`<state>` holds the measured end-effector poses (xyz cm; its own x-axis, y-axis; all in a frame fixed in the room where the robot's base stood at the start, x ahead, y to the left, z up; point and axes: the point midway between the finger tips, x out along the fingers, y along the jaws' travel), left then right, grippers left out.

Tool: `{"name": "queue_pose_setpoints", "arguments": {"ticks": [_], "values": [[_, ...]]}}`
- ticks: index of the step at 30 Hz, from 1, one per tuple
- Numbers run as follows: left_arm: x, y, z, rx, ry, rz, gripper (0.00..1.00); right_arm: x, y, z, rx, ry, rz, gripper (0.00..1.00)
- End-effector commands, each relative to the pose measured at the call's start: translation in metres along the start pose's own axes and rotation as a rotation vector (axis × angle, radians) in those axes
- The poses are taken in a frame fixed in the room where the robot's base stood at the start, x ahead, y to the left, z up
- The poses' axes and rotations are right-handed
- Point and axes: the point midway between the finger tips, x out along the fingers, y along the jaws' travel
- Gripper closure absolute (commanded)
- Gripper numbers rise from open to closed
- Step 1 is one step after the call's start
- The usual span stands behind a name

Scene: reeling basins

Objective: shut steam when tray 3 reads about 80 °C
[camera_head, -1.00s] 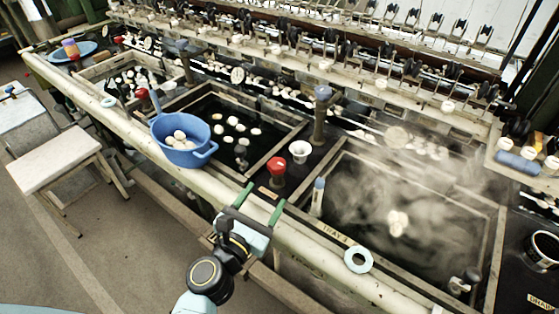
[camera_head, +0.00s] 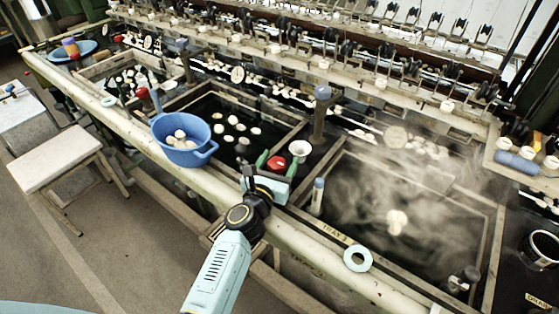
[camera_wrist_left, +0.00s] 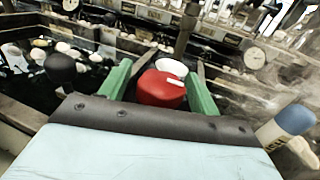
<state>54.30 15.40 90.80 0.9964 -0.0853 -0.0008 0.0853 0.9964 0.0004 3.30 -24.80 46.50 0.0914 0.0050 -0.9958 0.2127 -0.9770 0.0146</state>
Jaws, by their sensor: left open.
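The red valve knob (camera_head: 276,163) stands on the ledge between two basins; it also shows in the left wrist view (camera_wrist_left: 161,89). My left gripper (camera_head: 274,170) is open, with its green fingers on either side of the red knob. A gap shows in the wrist view, and whether either finger touches the knob I cannot tell. The basin marked tray 3 (camera_head: 337,236) has dark water, pale steam and a small cocoon cluster (camera_head: 397,222). A blue-topped thermometer (camera_head: 317,196) stands at its left corner, also in the wrist view (camera_wrist_left: 287,127); its reading is too small to tell. My right gripper is out of view.
A blue bowl of cocoons (camera_head: 184,157) sits on the front rail left of my gripper. A white cup (camera_head: 300,150) stands just behind the red knob. A pale ring (camera_head: 357,258) lies on the rail at tray 3. A stool (camera_head: 58,156) stands at left.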

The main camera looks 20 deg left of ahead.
Motion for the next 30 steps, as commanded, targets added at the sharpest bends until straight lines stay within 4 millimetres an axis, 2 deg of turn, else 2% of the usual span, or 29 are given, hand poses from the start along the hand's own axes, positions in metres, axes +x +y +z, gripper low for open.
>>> {"name": "queue_pose_setpoints", "arguments": {"ticks": [3,12,22,30], "values": [[0.0063,0.0002,0.0003,0.000,-0.001,0.000,0.38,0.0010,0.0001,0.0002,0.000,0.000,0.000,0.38],[0.0073,0.0000,0.0002,0.000,0.000,0.000,0.39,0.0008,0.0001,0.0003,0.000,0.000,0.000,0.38],[0.0071,0.0000,0.0003,0.000,0.000,0.000,0.82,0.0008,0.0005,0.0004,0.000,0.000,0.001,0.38],[0.0071,-0.0003,0.0009,0.002,0.000,-0.030,0.82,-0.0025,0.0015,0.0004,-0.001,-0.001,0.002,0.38]]}}
